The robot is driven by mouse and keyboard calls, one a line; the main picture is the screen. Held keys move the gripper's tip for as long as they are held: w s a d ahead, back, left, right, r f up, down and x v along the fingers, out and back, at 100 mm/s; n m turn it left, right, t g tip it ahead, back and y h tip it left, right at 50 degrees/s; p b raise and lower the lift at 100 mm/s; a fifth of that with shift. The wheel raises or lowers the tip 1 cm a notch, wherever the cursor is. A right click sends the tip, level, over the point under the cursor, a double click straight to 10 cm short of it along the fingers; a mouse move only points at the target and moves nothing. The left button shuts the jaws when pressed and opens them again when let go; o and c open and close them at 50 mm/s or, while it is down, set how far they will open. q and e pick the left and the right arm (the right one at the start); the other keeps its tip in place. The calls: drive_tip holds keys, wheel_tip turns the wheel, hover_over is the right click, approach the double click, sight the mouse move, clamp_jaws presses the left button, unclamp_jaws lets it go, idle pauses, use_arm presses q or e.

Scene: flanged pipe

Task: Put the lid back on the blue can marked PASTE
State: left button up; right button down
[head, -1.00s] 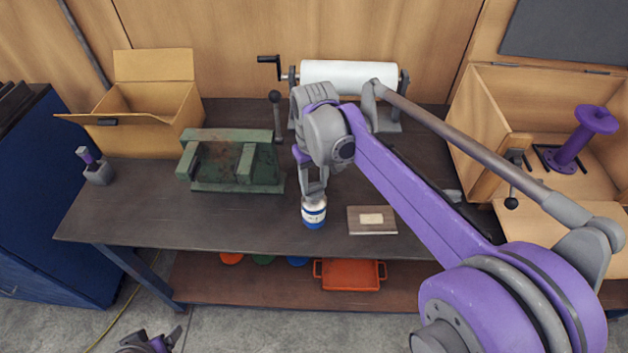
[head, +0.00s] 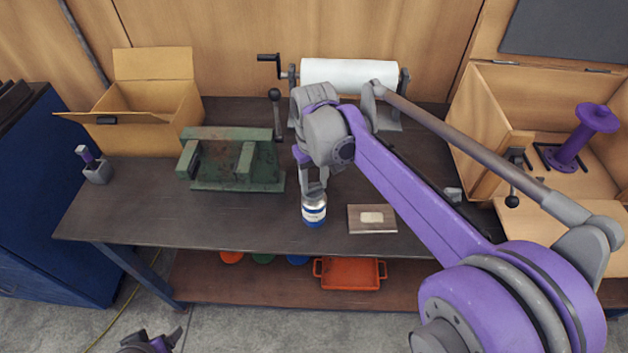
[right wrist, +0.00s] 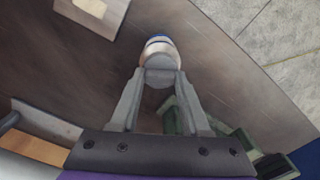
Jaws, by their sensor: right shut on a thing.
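The blue and white can (head: 314,213) stands upright near the front edge of the dark workbench. Its white and blue side also shows in the right wrist view (right wrist: 158,46). My right gripper (head: 313,190) points down at the can's top. In the right wrist view, my right gripper (right wrist: 160,80) is shut on a round grey lid (right wrist: 160,77), which is over the can's mouth. I cannot tell whether the lid is fully seated. Part of my left gripper (head: 160,343) shows at the bottom edge; its jaws are unclear.
A wooden block with a pale label (head: 371,218) lies right of the can. A green vise-like fixture (head: 232,160) stands to the left, a white roll (head: 348,75) behind. An open cardboard box (head: 150,105) is at the back left.

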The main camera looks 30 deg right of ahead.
sight(314, 185)
unclamp_jaws()
idle(0.5)
drive_tip(key=shift+r, duration=0.1)
use_arm(q)
drive_tip(key=shift+w+r+p, duration=0.35)
drive_tip(key=shift+r+p, duration=0.1)
drive_tip(key=shift+r, duration=0.25)
drive_tip(key=shift+w+r+p, duration=0.3)
drive_tip(key=shift+r+p, duration=0.2)
drive_tip(key=shift+r, duration=0.15)
drive_tip(key=shift+w+r+p, duration=0.35)
drive_tip(key=shift+r+p, duration=0.1)
drive_tip(key=shift+r, duration=0.25)
use_arm(e)
drive_tip(key=shift+r, duration=2.7)
drive_tip(key=c, duration=0.6)
clamp_jaws()
